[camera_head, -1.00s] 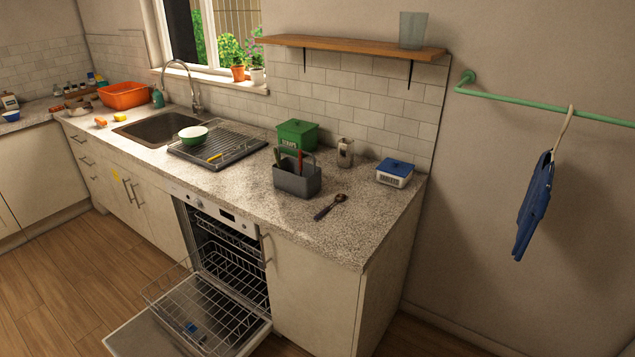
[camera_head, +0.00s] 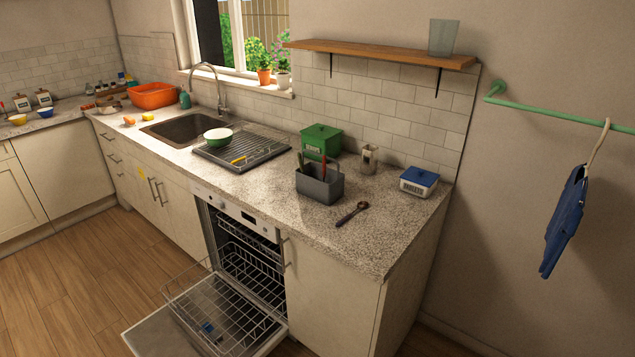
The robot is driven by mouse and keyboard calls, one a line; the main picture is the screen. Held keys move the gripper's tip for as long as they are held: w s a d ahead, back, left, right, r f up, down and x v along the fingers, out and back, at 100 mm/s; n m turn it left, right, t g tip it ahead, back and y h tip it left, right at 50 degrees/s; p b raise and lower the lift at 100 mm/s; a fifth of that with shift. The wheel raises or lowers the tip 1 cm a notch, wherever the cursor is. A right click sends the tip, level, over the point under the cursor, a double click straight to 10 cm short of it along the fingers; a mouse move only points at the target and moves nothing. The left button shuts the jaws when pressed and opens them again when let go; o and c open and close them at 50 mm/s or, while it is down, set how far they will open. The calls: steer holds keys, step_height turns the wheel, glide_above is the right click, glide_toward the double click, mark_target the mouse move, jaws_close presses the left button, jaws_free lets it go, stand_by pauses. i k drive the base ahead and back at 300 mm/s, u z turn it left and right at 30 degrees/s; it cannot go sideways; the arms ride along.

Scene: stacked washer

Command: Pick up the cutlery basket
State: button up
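The cutlery basket (camera_head: 318,190) is a grey caddy with a handle, standing upright on the speckled worktop (camera_head: 290,227) in the head camera view. A red-handled item (camera_head: 323,168) and a dark green item (camera_head: 301,162) stick up out of it. Its inside is mostly hidden. My gripper is not in view.
A dark spoon (camera_head: 351,214) lies just right of the basket. A green scraps bin (camera_head: 320,141), a metal jar (camera_head: 369,158) and a blue-lidded box (camera_head: 419,181) stand behind and right. A drying rack (camera_head: 262,153) is left. The open dishwasher door (camera_head: 160,335) juts out below the worktop.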

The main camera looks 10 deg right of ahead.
mark_target(311, 185)
steer(key=i, duration=0.85)
steer(key=z, duration=0.85)
steer(key=k, duration=0.15)
steer(key=u, duration=3)
